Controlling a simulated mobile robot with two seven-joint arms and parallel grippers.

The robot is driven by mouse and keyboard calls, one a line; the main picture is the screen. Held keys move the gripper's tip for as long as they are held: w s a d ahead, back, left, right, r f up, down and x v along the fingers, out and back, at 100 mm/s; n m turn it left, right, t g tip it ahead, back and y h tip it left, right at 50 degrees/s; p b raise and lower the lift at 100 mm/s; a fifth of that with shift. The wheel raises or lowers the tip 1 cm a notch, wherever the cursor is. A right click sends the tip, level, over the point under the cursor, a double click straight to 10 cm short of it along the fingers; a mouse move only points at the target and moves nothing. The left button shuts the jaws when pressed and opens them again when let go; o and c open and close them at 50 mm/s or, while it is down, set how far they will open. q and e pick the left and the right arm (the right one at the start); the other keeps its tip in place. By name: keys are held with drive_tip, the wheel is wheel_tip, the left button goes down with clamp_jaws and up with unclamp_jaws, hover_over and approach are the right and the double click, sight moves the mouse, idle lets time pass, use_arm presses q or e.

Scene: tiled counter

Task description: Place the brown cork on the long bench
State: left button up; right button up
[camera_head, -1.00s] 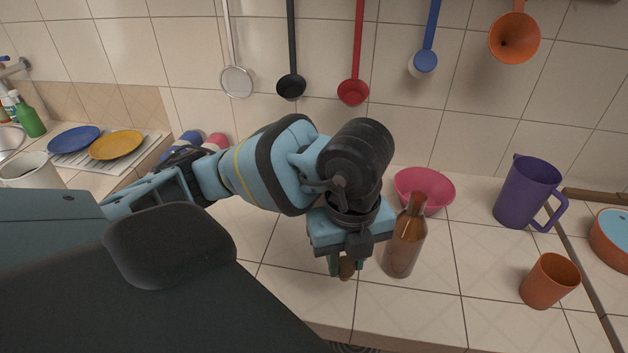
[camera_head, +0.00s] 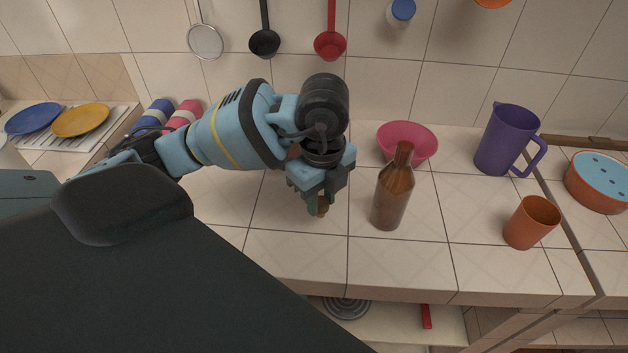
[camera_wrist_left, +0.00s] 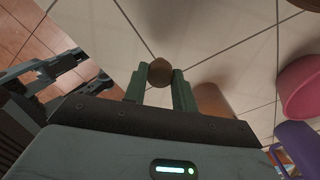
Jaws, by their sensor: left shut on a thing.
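My left gripper (camera_head: 318,207) points down over the tiled counter, left of the brown bottle. It is shut on the brown cork (camera_head: 323,204), which shows small between the fingers. In the left wrist view the cork (camera_wrist_left: 160,72) is a round brown shape between the two green fingertips (camera_wrist_left: 160,78). The tiled counter (camera_head: 270,245) is the long surface below it; a gap between cork and tiles is hard to judge. No other bench can be made out for sure. My right gripper is not in view.
The brown bottle (camera_head: 393,192) stands close right of the gripper. A pink bowl (camera_head: 408,138), purple jug (camera_head: 504,140) and orange cup (camera_head: 531,222) stand farther right. Bare tiles lie left and in front of the gripper. The counter's front edge (camera_head: 430,297) is near.

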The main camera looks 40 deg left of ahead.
use_arm(q)
drive_tip(key=w+a, duration=0.5)
drive_tip(key=shift+a+f, duration=0.2)
drive_tip(key=shift+f, duration=0.1)
drive_tip(key=shift+w+a+f, duration=0.15)
drive_tip(key=shift+a+f, duration=0.05)
drive_tip(key=shift+f, duration=1.6)
drive_tip(key=shift+f, duration=0.1)
drive_tip(key=o, duration=0.9)
drive_tip(key=shift+o, duration=0.2)
wheel_tip(320, 180, up, 12)
drive_tip(key=shift+p, duration=0.45)
